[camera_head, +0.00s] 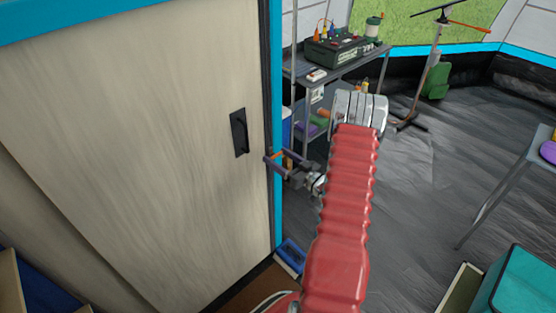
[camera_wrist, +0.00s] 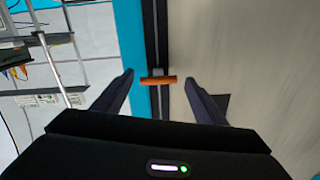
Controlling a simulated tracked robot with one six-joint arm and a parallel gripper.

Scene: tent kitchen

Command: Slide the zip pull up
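The zip pull (camera_wrist: 158,79) is a small orange bar lying across the dark zip strip (camera_wrist: 154,35) in the wrist view. In the head view the orange pull (camera_head: 277,155) shows at the panel's right edge, partly covered by my fingers. My gripper (camera_head: 273,161) is at the height of the pull. In the wrist view my gripper (camera_wrist: 159,81) is open, with one finger on each side of the pull and a gap to both. I cannot tell how deep the pull sits between the fingertips.
A pale panel (camera_head: 130,130) with a black handle (camera_head: 239,132) stands left of the zip, edged by a blue border (camera_head: 277,60). A shelf unit (camera_head: 300,72) with a dark green device (camera_head: 333,50) stands behind my arm. A blue box (camera_head: 291,254) lies below.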

